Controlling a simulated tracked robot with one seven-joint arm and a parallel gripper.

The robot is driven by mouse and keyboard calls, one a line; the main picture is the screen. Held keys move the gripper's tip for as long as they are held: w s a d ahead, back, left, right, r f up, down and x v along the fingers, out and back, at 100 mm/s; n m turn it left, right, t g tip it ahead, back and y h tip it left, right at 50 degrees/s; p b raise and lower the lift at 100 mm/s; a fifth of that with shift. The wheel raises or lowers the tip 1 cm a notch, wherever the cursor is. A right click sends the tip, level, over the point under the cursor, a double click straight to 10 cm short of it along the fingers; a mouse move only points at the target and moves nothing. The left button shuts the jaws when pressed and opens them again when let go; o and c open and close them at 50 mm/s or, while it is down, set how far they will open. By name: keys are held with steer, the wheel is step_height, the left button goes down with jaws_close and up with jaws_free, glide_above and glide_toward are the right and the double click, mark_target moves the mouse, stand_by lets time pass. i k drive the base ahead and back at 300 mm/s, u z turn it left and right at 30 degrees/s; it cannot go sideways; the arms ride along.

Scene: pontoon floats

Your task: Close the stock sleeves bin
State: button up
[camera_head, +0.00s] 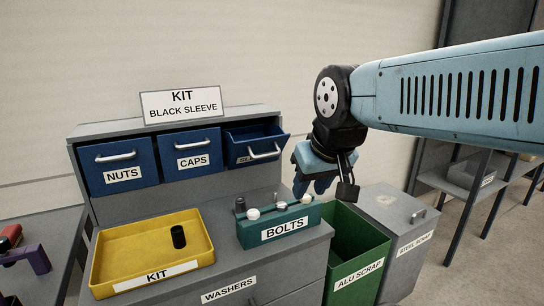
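The stock sleeves bin (240,153) is the rightmost of three blue bins in the grey cabinet. It stands pulled out and open, its inside showing and its silver handle in front.
The NUTS bin (115,163) and CAPS bin (190,153) are shut. A yellow KIT tray (115,245) holds a black sleeve (178,237). The green BOLTS rack (282,229) stands below the sleeves bin. A green ALU SCRAP bin (358,270) and a grey STEEL SCRAP bin (410,245) stand right.

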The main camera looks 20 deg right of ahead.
mark_target(254, 144)
steer(key=z, duration=0.4)
steer(key=k, duration=1.25)
steer(key=u, duration=0.5)
steer(key=i, duration=1.05)
